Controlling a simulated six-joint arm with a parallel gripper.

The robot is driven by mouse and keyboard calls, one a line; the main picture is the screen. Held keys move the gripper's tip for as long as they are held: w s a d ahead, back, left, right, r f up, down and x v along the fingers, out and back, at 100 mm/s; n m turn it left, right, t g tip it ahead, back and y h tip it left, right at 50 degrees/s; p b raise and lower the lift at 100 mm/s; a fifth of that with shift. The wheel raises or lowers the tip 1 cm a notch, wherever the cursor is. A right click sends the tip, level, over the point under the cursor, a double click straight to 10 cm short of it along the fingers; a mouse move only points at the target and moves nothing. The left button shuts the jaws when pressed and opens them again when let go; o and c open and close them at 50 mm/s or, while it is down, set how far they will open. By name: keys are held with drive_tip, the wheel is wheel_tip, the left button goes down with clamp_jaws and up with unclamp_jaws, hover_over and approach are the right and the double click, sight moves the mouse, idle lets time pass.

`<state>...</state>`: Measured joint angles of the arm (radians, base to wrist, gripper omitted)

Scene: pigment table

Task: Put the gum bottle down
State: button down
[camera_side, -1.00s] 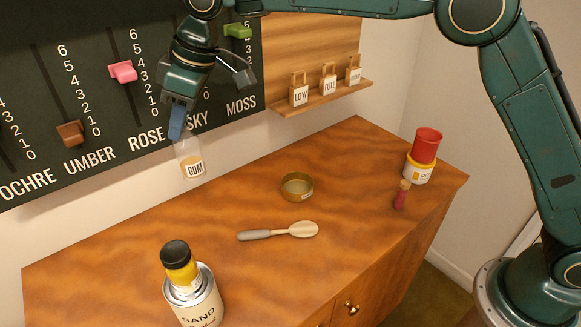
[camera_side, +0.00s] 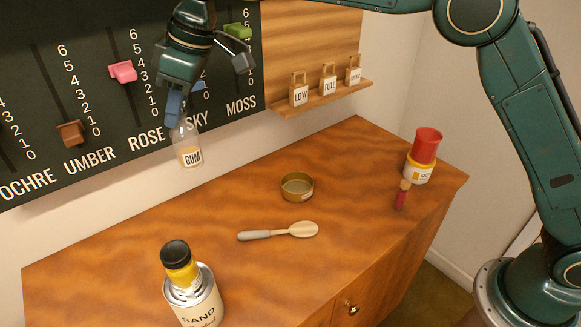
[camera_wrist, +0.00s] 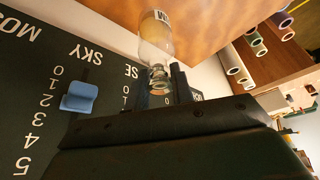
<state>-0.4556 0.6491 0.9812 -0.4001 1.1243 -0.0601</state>
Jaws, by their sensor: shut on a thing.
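The gum bottle (camera_side: 190,154) is a clear bottle with a white GUM label and amber contents low in it. My gripper (camera_side: 178,112) is shut on its neck and holds it nearly upright, above the back left part of the table (camera_side: 110,240), in front of the slider board. In the wrist view the bottle (camera_wrist: 156,40) shows between the two dark fingertips (camera_wrist: 160,85), with the wooden table top beyond its base.
On the table are a brass dish (camera_side: 297,187), a spoon (camera_side: 279,231), a SAND can (camera_side: 195,300) with a yellow, black-capped bottle on it, and a yellow-labelled jar (camera_side: 418,172) under a red cup. A red-handled tool (camera_side: 402,195) is beside the jar. The left table surface is clear.

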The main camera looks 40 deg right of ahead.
drive_tip(key=shift+s, duration=0.1)
drive_tip(key=shift+s+r, duration=0.2)
drive_tip(key=shift+s, duration=0.3)
drive_tip(key=s+d, duration=0.3)
drive_tip(key=s, duration=0.6)
drive_tip(key=s+d, duration=0.3)
drive_tip(key=s, duration=0.7)
drive_tip(key=shift+n, duration=0.4)
drive_tip(key=shift+f, duration=0.15)
wheel_tip(320, 180, down, 20)
drive_tip(key=shift+w, duration=0.1)
